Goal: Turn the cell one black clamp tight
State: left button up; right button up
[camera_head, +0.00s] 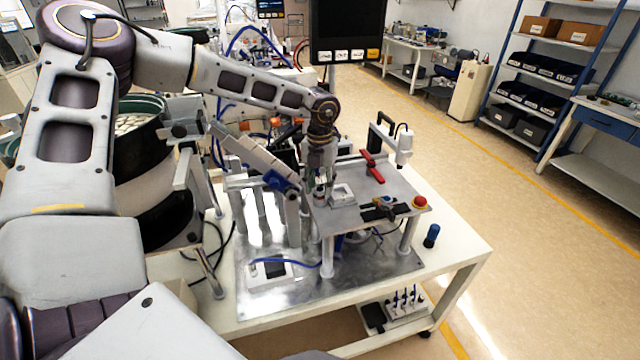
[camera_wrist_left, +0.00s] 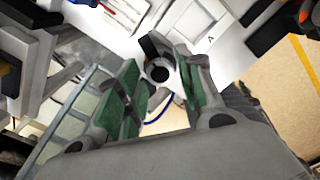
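In the left wrist view, a black clamp lever (camera_wrist_left: 149,47) sits at a pale round fitting with a dark centre (camera_wrist_left: 158,73), on a light plate. My left gripper (camera_wrist_left: 158,60) has green-padded fingers standing apart on either side of this fitting. I cannot tell whether a pad touches the lever. In the head view, my left gripper (camera_head: 320,183) points down at the left edge of the raised grey plate (camera_head: 345,217). It largely hides the clamp there. My right gripper is not in view.
On the raised plate are a white block (camera_head: 342,193), a red handle (camera_head: 372,166) and a red button (camera_head: 420,202). A white device (camera_head: 403,146) stands behind it. A dark blue cylinder (camera_head: 432,236) stands on the white table (camera_head: 465,250).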

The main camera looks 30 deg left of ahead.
pick_arm(q)
jog(key=shift+f, duration=0.2)
jog(key=c, duration=0.8)
jog(key=shift+o, duration=0.2)
